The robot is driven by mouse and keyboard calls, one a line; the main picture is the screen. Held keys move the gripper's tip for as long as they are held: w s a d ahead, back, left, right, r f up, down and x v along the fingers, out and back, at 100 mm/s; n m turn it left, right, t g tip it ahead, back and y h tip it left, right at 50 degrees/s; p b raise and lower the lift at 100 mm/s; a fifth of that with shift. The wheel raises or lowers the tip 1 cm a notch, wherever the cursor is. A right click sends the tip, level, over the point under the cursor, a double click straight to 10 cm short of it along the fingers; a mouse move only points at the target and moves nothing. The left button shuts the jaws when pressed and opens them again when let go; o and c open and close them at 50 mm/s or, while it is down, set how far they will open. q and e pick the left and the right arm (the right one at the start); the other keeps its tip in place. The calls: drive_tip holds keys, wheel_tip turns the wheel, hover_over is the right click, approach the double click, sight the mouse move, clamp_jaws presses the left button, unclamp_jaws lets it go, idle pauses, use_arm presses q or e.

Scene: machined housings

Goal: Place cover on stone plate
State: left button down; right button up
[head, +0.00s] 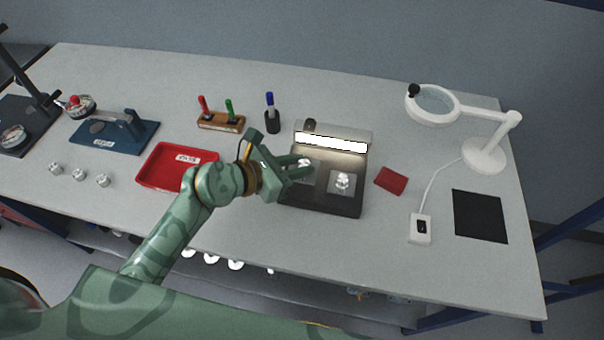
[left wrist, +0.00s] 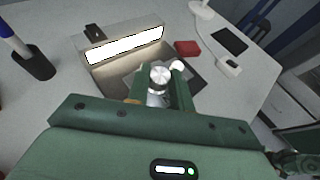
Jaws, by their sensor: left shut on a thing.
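My left gripper (head: 300,170) is shut on a small silver metal cover (left wrist: 158,77), held over the left part of the lit inspection stand (head: 325,203). In the left wrist view the cover sits between the green fingers (left wrist: 163,92); its lower part is hidden. Another small silver part (head: 342,181) stands on the pale square at the stand's right. My right gripper is not in view.
A red tray (head: 160,182) and several small silver parts (head: 79,174) lie left of my arm. Red cloth (head: 391,180), magnifier lamp (head: 484,156) and black mat (head: 480,216) are right.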

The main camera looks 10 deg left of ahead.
sight(299, 165)
use_arm(q)
drive_tip(key=w+f+b, duration=0.1)
drive_tip(key=w+f, duration=0.1)
drive_tip(key=shift+a+f, duration=0.1)
drive_tip(key=shift+f, duration=0.25)
drive_tip(key=f, duration=0.1)
drive_tip(key=f+b, duration=0.1)
drive_tip(key=f, duration=0.1)
drive_tip(key=shift+w+f+b, duration=0.25)
drive_tip(key=shift+w+b, duration=0.05)
drive_tip(key=shift+b, duration=0.05)
drive_tip(key=c, duration=1.2)
unclamp_jaws()
drive_tip(key=shift+f, duration=0.1)
drive_tip(key=shift+c, duration=0.2)
